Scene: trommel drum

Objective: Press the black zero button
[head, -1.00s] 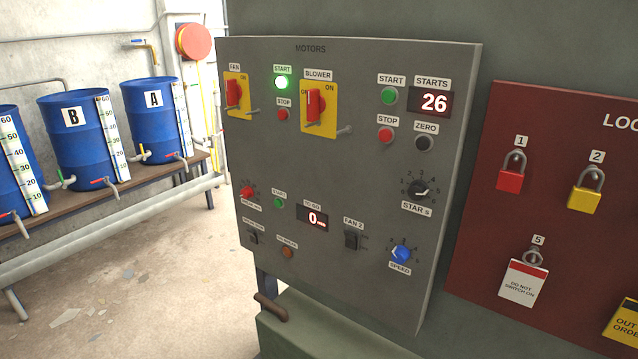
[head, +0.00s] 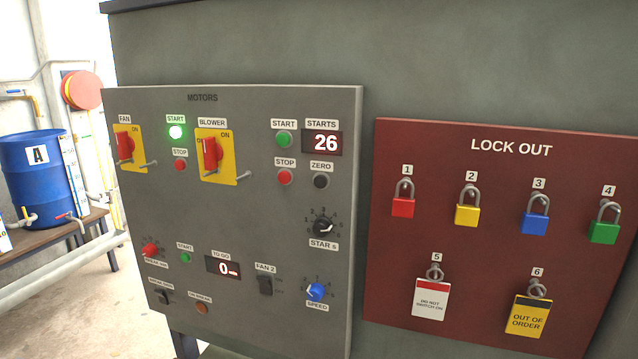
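The black zero button (head: 321,181) is a small round button on the right part of the grey motors panel (head: 215,290). It sits under its ZERO label (head: 321,166) and below the starts display (head: 326,142), which reads 26. A red stop button (head: 285,177) is just to its left. The star dial (head: 322,227) is below it. Neither of my grippers is in the head view, and nothing touches the button.
A red lock-out board (head: 490,240) with several padlocks and two tags hangs to the right of the panel. A yellow-backed blower switch (head: 216,157) sticks out left of the buttons. A blue barrel (head: 35,175) stands on a bench at the far left.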

